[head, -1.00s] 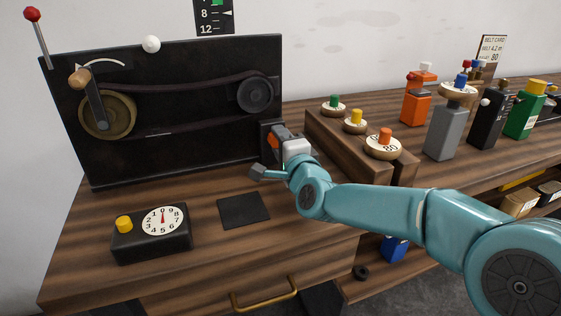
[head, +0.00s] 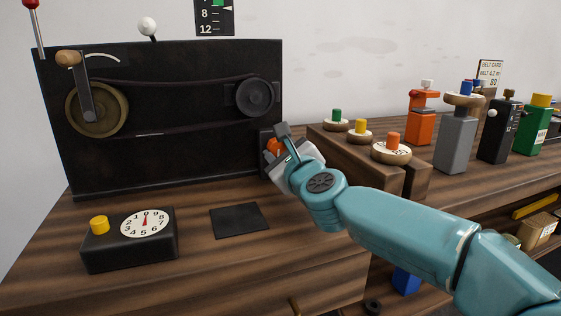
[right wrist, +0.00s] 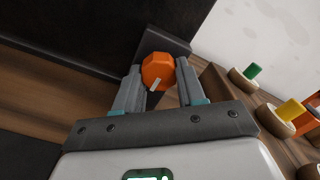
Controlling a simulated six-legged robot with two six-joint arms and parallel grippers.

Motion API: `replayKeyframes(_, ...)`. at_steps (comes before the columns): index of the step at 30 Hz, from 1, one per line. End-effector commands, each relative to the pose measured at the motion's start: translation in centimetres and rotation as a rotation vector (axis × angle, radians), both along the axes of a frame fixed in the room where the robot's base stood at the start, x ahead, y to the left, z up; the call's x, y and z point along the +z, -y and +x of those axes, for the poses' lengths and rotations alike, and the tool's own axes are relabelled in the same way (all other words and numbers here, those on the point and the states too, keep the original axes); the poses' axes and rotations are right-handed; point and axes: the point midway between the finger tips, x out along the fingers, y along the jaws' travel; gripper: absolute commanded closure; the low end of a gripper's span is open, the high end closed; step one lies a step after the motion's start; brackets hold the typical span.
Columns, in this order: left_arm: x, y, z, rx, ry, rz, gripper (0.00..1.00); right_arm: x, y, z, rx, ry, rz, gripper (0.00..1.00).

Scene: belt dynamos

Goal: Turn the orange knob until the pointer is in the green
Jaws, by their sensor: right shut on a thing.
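The orange knob (head: 273,146) sits on a dark block at the right end of the black belt board (head: 180,105). My right gripper (head: 282,149) is shut on it and partly hides it. In the right wrist view the faceted orange knob (right wrist: 157,69) with a pale mark lies between the two fingers (right wrist: 160,80). The black scale (head: 214,16) on the wall is cut off by the top edge. Its white pointer (head: 228,8) stands close to the lower end of the green band (head: 218,3), slightly above the 8. My left gripper is not in view.
A black timer box (head: 130,250) with a yellow knob and a dark mat (head: 239,220) lie on the bench. A wooden rack (head: 365,163) with three colour-knobbed discs stands right of my gripper. Several coloured blocks stand farther right.

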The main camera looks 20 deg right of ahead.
Motion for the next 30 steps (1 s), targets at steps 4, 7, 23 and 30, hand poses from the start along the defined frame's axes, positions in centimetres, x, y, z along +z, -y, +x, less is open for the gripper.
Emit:
replayKeyframes(4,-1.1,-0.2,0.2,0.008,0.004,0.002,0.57,-0.2,0.0,0.0,-0.002,-0.002,0.139,0.91)
replayKeyframes(7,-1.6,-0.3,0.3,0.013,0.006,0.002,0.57,-0.2,0.0,0.0,-0.001,-0.005,0.234,0.91)
replayKeyframes(23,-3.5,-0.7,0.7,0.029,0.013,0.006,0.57,-0.2,-0.2,0.0,-0.001,-0.023,0.697,0.91)
replayKeyframes(30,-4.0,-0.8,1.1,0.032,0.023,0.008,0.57,-0.2,-0.3,0.0,-0.001,-0.029,0.828,0.91)
